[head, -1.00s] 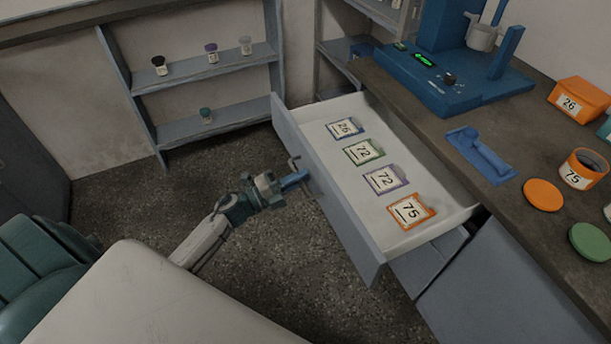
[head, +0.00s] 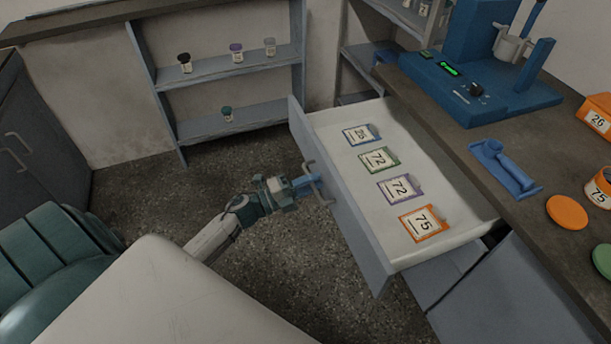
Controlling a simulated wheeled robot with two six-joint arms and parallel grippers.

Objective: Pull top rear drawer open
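The grey-blue top drawer (head: 340,205) stands well out from the cabinet, its pale inside showing. Several labelled cards lie in it in a row, an orange one (head: 424,224) nearest and a blue one (head: 361,134) farthest. The drawer's metal handle (head: 327,201) is on its front face. My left gripper (head: 307,185) is at the middle of this handle, its blue fingers close together and seemingly shut on the bar. The fingertips are partly hidden by the handle. My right gripper is not in view.
The dark countertop (head: 465,155) carries a blue machine (head: 480,90), a blue scoop tray (head: 505,168), an orange lid (head: 567,212) and tubs at the right. A wall shelf (head: 225,122) with small jars stands at the back left. The floor left of the drawer is clear.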

